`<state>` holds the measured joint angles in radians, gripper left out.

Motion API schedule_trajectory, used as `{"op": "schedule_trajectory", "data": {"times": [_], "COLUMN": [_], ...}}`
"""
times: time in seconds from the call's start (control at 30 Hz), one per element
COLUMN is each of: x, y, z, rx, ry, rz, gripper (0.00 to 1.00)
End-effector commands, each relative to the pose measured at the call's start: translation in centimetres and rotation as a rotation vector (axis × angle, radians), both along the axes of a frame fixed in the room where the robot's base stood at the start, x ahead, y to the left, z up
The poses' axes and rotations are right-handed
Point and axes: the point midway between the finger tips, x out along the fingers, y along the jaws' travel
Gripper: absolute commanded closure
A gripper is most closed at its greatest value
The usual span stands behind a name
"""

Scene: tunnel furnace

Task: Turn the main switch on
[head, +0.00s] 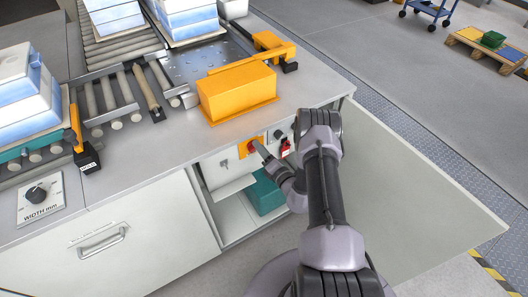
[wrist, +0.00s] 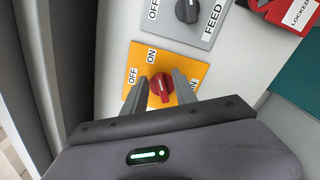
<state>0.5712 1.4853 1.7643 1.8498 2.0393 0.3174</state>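The main switch is a red rotary knob (wrist: 162,88) on a yellow plate (wrist: 196,72) marked OFF and ON. Its handle points roughly up in the wrist view, close to the ON label; I cannot tell its exact setting. My gripper (wrist: 159,80) is open, with one finger on each side of the knob. A small gap seems to show at the left finger; contact at the right is unclear. In the head view the knob (head: 251,146) sits on the cabinet front, with my gripper (head: 262,150) at it, partly hiding the plate.
A grey FEED switch (wrist: 187,10) and a red tag reading LOCKED (wrist: 297,14) are close beside the plate. An orange box (head: 237,92) stands on the counter above. The cabinet door (head: 420,185) hangs open to the right of my arm. Teal items (head: 265,193) lie inside the cabinet.

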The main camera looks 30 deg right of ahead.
Motion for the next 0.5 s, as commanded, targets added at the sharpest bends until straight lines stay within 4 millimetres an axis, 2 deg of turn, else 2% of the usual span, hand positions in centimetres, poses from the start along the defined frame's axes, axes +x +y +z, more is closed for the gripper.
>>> {"op": "schedule_trajectory", "data": {"times": [0.17, 0.5], "x": [-2.5, -13.0], "y": [-0.2, -0.7], "z": [0.2, 0.3], "rx": [0.003, 0.005], "ry": [0.004, 0.003], "rz": [-0.003, -0.009], "gripper": [0.66, 0.66]}}
